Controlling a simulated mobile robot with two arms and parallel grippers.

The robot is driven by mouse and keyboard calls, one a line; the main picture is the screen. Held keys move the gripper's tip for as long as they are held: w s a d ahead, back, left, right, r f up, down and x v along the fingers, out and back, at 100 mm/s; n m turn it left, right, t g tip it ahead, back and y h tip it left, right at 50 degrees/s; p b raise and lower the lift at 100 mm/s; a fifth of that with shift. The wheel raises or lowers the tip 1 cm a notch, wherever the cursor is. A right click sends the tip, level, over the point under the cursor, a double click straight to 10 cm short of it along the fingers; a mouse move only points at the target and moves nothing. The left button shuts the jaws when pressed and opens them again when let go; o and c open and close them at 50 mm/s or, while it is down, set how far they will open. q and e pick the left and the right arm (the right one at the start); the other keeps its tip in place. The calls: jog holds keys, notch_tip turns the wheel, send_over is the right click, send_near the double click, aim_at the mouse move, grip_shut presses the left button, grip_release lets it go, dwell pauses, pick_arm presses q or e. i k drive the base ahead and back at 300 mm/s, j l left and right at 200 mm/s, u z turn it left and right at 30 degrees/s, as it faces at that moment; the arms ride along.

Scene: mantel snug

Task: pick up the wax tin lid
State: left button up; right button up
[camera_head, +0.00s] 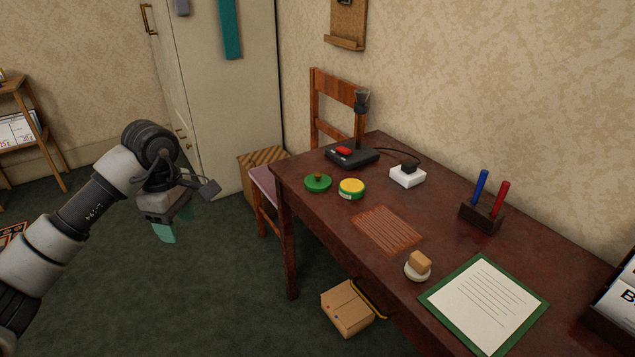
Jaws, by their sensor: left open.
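My right gripper is not in view.
A wooden chair (322,95) is at the table's far left end. A slatted mat (387,230), a pen stand (481,216) and a clipboard (484,303) lie to the right.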

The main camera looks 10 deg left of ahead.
aim_at(318, 181)
jog(key=i+j+z, duration=0.25)
jog(key=i+z, duration=0.2)
jog(key=i+j+z, duration=0.5)
jog(key=k+l, duration=0.05)
jog(key=l, duration=0.05)
